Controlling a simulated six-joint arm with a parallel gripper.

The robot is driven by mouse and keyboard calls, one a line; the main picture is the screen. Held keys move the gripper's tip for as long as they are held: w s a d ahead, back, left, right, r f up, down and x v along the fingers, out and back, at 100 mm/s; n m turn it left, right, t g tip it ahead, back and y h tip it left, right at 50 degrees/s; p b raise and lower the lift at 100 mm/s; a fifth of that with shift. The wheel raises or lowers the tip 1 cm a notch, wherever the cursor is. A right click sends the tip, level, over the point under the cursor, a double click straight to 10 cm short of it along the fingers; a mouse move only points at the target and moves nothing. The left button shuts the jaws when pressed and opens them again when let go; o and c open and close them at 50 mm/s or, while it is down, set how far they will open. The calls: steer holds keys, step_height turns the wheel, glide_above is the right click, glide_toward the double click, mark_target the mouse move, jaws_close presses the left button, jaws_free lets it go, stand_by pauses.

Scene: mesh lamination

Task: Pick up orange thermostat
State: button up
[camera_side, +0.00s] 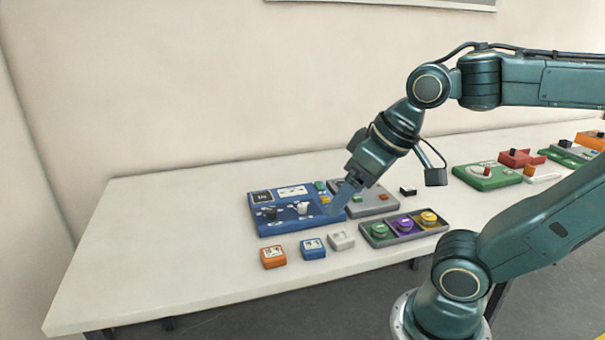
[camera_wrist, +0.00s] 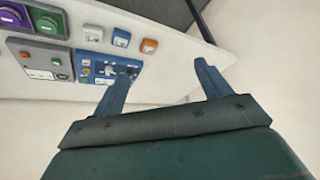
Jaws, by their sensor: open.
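The orange thermostat (camera_side: 273,257) is a small square box with a pale face. It sits on the table near the front edge, left of a blue box (camera_side: 313,248) of like shape. In the wrist view the orange thermostat (camera_wrist: 148,46) lies at upper middle, apart from my fingers. My gripper (camera_side: 336,212) is over the blue panel in the side view, back and to the right of the orange thermostat. In the wrist view my gripper (camera_wrist: 160,75) has its two fingers spread wide with nothing held between them.
The blue panel (camera_side: 262,227) carries knobs and switches. A grey box (camera_side: 341,240) and a tray of round buttons (camera_side: 377,240) stand to the right. A grey panel (camera_side: 375,200) is behind, and a green panel (camera_side: 490,177) is farther right. The table's left part (camera_side: 150,240) is clear.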

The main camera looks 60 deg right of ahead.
steer(key=w+d+f+m+g+y, duration=0.1)
steer(key=w+d+f+m, duration=0.4)
steer(key=w+m, duration=0.3)
steer(key=w+d+f+m+g+y, duration=0.1)
steer(key=w+d+f+m, duration=0.4)
steer(key=m, duration=1.2)
steer(key=w+f+y, duration=0.1)
steer(key=w+f, duration=0.1)
steer(key=w, duration=0.1)
steer(key=shift+w+d+f+m, duration=0.3)
steer(key=shift+d+f, duration=0.05)
steer(key=shift+d, duration=0.05)
glide_above(273, 253)
steer(key=s+d, duration=0.2)
steer(key=shift+w+f, duration=0.15)
steer(key=shift+f, duration=3.8)
steer(key=shift+x, duration=2.6)
steer(key=shift+a, duration=0.1)
